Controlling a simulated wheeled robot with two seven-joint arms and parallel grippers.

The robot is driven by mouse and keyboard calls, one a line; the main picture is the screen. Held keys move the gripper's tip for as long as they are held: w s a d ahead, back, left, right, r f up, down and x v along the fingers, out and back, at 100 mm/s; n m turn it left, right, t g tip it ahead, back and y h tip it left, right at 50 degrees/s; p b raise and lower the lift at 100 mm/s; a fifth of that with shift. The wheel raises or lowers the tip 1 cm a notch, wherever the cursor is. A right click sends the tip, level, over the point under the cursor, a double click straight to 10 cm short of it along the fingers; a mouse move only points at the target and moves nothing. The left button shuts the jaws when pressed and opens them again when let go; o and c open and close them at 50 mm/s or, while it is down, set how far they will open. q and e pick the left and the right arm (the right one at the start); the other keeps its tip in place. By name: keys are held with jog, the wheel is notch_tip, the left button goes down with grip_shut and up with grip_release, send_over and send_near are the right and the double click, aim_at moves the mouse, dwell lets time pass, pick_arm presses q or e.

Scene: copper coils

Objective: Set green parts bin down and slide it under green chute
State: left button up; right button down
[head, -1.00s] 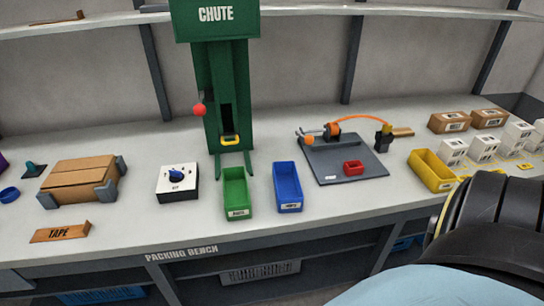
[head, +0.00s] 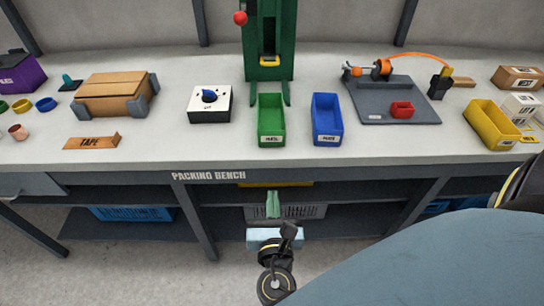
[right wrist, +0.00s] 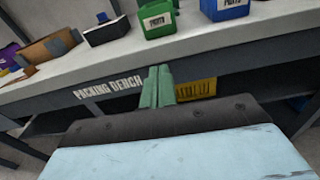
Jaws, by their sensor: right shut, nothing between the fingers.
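The green parts bin (head: 271,136) stands upright on the packing bench, directly in front of the green chute (head: 284,35). Its far end lies near the tips of the chute's two green prongs. The bin looks empty and also shows at the top of the right wrist view (right wrist: 158,30). My right gripper (head: 272,204) is below and in front of the bench edge, apart from the bin. Its green fingers (right wrist: 158,85) are shut with nothing between them. My left gripper is not in view.
A blue bin (head: 327,136) stands close right of the green bin. A white box with a blue knob (head: 210,112) stands left. A grey board (head: 370,110) with a red tray and a yellow bin (head: 488,128) are farther right. The bench front edge (head: 330,165) lies above my gripper.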

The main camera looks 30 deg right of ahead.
jog(key=r, duration=0.1)
send_near(272, 143)
jog(key=x, duration=0.7)
jog(key=shift+a, duration=0.1)
